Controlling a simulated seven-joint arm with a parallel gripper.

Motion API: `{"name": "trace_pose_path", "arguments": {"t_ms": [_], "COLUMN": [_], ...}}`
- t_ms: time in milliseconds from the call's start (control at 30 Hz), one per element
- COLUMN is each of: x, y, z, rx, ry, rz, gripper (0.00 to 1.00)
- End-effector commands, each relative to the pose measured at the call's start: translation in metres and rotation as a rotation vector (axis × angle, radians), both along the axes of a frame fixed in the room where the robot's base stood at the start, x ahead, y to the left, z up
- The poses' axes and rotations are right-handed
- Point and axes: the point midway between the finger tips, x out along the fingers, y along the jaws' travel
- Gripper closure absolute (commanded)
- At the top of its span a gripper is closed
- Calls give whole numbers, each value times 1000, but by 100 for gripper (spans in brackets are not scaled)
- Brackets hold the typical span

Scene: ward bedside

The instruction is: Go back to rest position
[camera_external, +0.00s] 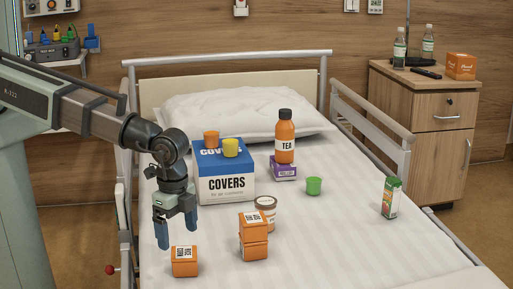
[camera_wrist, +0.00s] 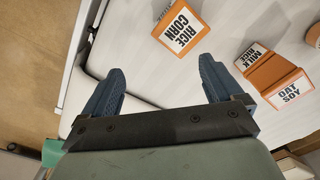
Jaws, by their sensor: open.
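My gripper (camera_external: 177,235) hangs pointing down over the left side of the bed, open and empty. It sits above and slightly behind a single orange box (camera_external: 185,262). In the wrist view its two blue fingers (camera_wrist: 160,92) are spread apart with nothing between them. The orange box shows beyond them with a "rice corn" label (camera_wrist: 180,30). Two orange boxes (camera_external: 253,250) are stacked to the right. In the wrist view one of the other orange boxes carries a "milk rice" label (camera_wrist: 258,62).
A blue-and-white COVERS box (camera_external: 227,185) bears an orange cup (camera_external: 211,139) and a yellow cup (camera_external: 230,148). A tea bottle (camera_external: 285,140) stands on a purple box (camera_external: 284,170). A jar (camera_external: 266,207), green cup (camera_external: 314,186) and carton (camera_external: 391,198) stand nearby. The bed's front right is clear.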

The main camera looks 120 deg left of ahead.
Motion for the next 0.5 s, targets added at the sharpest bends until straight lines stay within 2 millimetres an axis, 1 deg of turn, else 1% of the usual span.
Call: {"name": "trace_pose_path", "arguments": {"t_ms": [33, 100, 200, 300, 500], "x": [-16, -30, -47, -62, -91], "y": [-26, -53, -85, -110, -147], "z": [0, -3, -5, -6, -8], "rx": [0, 0, -1, -1, -1], "ry": [1, 0, 0, -2, -2], "rz": [-7, -7, -5, -5, -4], "gripper": [7, 7, 7, 7, 7]}}
